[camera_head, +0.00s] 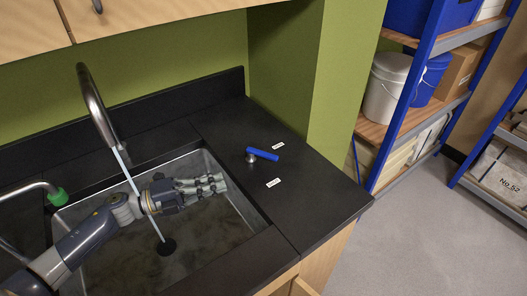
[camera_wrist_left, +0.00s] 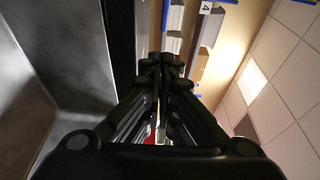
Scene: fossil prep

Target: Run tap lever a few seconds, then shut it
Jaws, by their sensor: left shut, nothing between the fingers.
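The tap lever (camera_head: 262,154) has a blue handle on a small metal base on the black counter, right of the sink. Two white labels lie near it, one behind (camera_head: 278,146) and one in front (camera_head: 273,183); their words are too small to read. A tall curved metal tap (camera_head: 95,105) stands at the back of the sink. A thin pale water stream runs from its spout toward the dark drain (camera_head: 166,247). My left gripper (camera_head: 221,183) is over the sink's right side, shut and empty, apart from the lever. Its closed fingers (camera_wrist_left: 165,65) fill the middle of the left wrist view. My right gripper is not seen.
The metal sink (camera_head: 215,235) is set in the black counter (camera_head: 315,205). A second tap with a green tip (camera_head: 57,197) is at the left. Wooden cabinets (camera_head: 150,15) hang above. Blue-framed shelves with a white bucket (camera_head: 386,88) stand at the right.

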